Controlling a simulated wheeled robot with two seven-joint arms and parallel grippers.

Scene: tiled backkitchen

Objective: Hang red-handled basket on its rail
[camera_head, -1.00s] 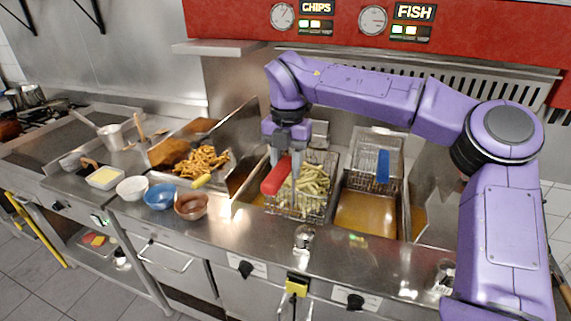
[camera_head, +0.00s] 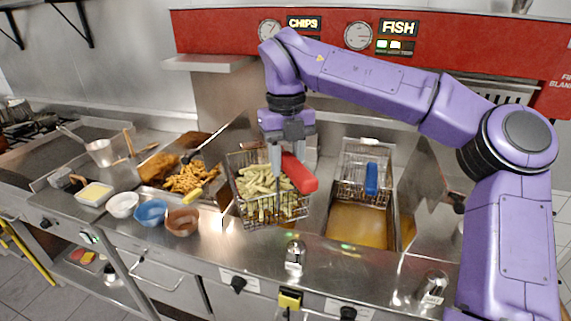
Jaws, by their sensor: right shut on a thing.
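The red-handled basket (camera_head: 262,208) is a wire basket full of pale chips (camera_head: 268,184). It is over the left fryer well, and hides most of that well. My right gripper (camera_head: 276,168) reaches down from above with its fingers shut at the red handle (camera_head: 300,173), which points to the right and toward me. Whether the basket touches its rail at the back of the fryer, I cannot tell. The blue-handled basket (camera_head: 352,170) hangs at the back of the right well, above brown oil (camera_head: 357,224). My left gripper is out of view.
A tray of golden fried food (camera_head: 188,177) stands left of the fryer. White (camera_head: 122,204), blue (camera_head: 151,212) and brown (camera_head: 182,221) bowls line the counter. A metal shaker (camera_head: 295,255) stands on the front edge. The red panel (camera_head: 225,32) spans the back.

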